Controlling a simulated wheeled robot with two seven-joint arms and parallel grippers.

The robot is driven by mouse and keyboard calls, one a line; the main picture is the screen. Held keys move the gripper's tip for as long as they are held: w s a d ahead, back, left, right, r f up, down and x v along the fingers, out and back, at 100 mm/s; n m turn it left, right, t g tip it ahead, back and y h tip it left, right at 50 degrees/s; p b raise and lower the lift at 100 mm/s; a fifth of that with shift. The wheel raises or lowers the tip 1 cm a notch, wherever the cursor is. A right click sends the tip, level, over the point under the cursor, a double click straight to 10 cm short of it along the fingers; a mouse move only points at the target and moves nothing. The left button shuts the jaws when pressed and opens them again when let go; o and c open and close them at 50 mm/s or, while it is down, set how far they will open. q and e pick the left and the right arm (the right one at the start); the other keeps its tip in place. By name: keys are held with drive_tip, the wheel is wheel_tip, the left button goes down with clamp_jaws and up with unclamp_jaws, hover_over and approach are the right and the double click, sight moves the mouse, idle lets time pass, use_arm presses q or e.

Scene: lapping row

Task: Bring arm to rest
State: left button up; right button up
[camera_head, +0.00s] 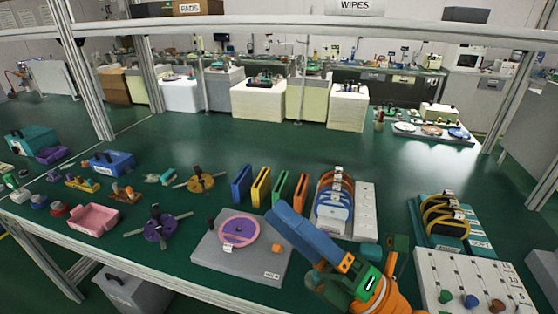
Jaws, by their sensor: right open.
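My right gripper (362,264) is at the bottom, right of centre, above the near part of the green bench. Its orange and dark green parts show, and its jaws are open. I see nothing held in it. A long blue part runs up and left beside it, and I cannot tell how it joins. The gripper is just right of the grey plate (217,259) with the pink disc (239,231). It is left of the white pegboard (455,270). My left gripper is not in view.
A rack of blue and orange rings (335,205) stands behind the gripper, with a white strip (365,208) beside it. Upright blue, yellow and green plates (261,187) stand to its left. A pink tray (93,219) and purple spider (158,227) lie left. The bench's back middle is clear.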

drive_tip(key=w+d+f+m+t+h, duration=0.1)
drive_tip(key=w+d+m+t+h, duration=0.3)
drive_tip(key=m, duration=0.4)
drive_tip(key=w+d+f+m+t+h, duration=0.1)
drive_tip(key=d+m+t+h, duration=0.3)
drive_tip(key=m+t+h, duration=0.25)
drive_tip(key=w+d+f+m+g+h, duration=0.1)
drive_tip(key=d+f+m+g+h, duration=0.25)
drive_tip(key=f+m+h, duration=0.3)
drive_tip(key=d+f+m+g+h, duration=0.2)
drive_tip(key=d+f+m+h, duration=0.3)
drive_tip(key=f+m, duration=0.25)
drive_tip(key=s+f+m+g+y, duration=0.1)
drive_tip(key=s+f+m+g, duration=0.3)
drive_tip(key=s+f+g, duration=1.15)
drive_tip(key=s+f, duration=0.2)
drive_tip(key=f, duration=0.8)
drive_tip(key=s+f, duration=0.3)
drive_tip(key=f, duration=0.7)
drive_tip(key=s+d+f, duration=0.1)
drive_tip(key=s+f, duration=1)
drive_tip(key=s, duration=0.1)
drive_tip(key=shift+s+d, duration=0.15)
drive_tip(key=shift+d, duration=0.05)
